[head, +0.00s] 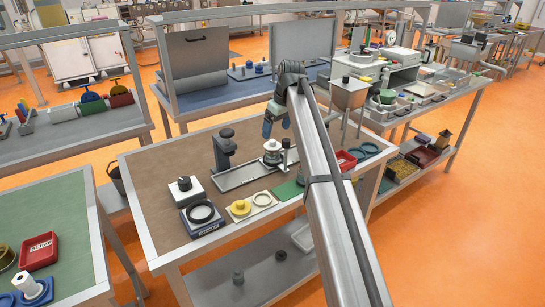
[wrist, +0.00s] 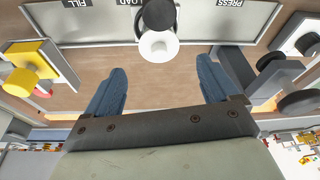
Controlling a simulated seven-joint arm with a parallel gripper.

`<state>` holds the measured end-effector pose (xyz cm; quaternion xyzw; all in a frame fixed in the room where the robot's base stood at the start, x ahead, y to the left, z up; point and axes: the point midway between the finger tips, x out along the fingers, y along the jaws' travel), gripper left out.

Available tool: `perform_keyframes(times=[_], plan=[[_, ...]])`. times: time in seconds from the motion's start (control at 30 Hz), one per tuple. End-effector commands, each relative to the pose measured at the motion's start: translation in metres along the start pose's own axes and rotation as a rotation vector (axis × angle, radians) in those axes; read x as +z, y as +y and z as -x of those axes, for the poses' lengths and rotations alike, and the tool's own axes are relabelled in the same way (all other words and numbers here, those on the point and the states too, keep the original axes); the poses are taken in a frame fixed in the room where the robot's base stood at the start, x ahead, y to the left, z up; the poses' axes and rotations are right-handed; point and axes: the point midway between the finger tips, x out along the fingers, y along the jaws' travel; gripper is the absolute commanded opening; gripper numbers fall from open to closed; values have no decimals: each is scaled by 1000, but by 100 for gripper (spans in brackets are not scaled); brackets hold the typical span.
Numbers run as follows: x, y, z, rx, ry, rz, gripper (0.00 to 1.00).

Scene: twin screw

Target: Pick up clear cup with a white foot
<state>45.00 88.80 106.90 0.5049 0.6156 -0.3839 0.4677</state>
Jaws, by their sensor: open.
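My gripper (wrist: 160,85) is open, with its two blue fingers apart and nothing between them in the wrist view. In the head view my gripper (head: 268,127) is above the back of the brown-topped bench. A small white round piece (wrist: 158,45) with a dark round part against it is beyond the fingertips, roughly centred between them. In the head view a pale upright piece (head: 272,146) stands at the grey labelled plate (head: 235,178). I cannot make out a clear cup wall, so I cannot tell whether either is the clear cup.
A dark upright stand (head: 224,150) is left of the plate. A white block with a black knob (head: 185,185), a black ring on a base (head: 202,212) and a yellow knobbed piece (head: 240,207) are in front. A red tray (head: 345,160) is at right. The bench's left part is clear.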

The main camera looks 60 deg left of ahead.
Motion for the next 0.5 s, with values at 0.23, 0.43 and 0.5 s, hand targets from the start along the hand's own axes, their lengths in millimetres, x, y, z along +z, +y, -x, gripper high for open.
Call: perform_keyframes(times=[0.23, 0.43, 0.5], plan=[[1, 0, -35, 0, -1, 0, 88], [1, 0, -44, 0, -1, 0, 88], [1, 0, -50, 0, -1, 0, 88]])
